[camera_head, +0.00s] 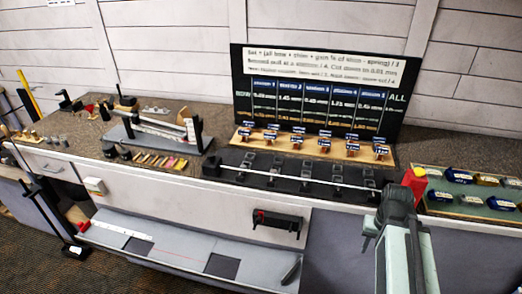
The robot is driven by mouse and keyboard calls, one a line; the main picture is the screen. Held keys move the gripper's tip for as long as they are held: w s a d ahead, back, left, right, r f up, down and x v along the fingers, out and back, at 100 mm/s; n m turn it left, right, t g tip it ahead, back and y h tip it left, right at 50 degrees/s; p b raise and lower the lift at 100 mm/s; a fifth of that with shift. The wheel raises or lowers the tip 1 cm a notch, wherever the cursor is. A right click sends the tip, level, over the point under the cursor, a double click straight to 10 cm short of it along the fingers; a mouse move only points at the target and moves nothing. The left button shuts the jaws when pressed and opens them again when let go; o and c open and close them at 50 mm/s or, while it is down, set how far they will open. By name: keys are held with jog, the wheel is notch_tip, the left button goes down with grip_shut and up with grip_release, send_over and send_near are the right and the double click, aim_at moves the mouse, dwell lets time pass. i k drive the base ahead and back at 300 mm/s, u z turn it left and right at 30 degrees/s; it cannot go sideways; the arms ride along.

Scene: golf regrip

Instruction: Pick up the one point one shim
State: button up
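Small blue-labelled pieces (297,141) stand in rows on a wooden rack (250,144) in front of the black board. The labels are too small to read, so I cannot tell which piece, if any, is the one point one shim. More blue and pale pieces (458,175) lie on a green tray (434,205) at the right. My arm rises from the lower right, and my gripper (372,236) is at its dark end, near the front edge of the bench. Its fingers are unclear, and I see nothing held in it.
A long silver shaft (290,179) lies across a black fixture (225,170) between my arm and the rack. A red block (415,180) stands just behind my arm. Tools and a grey stand (150,138) fill the bench's left. A grey shelf (180,257) juts out below.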

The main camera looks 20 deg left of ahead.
aim_at(325, 142)
jog(key=u, duration=1.9)
jog(key=i, duration=0.65)
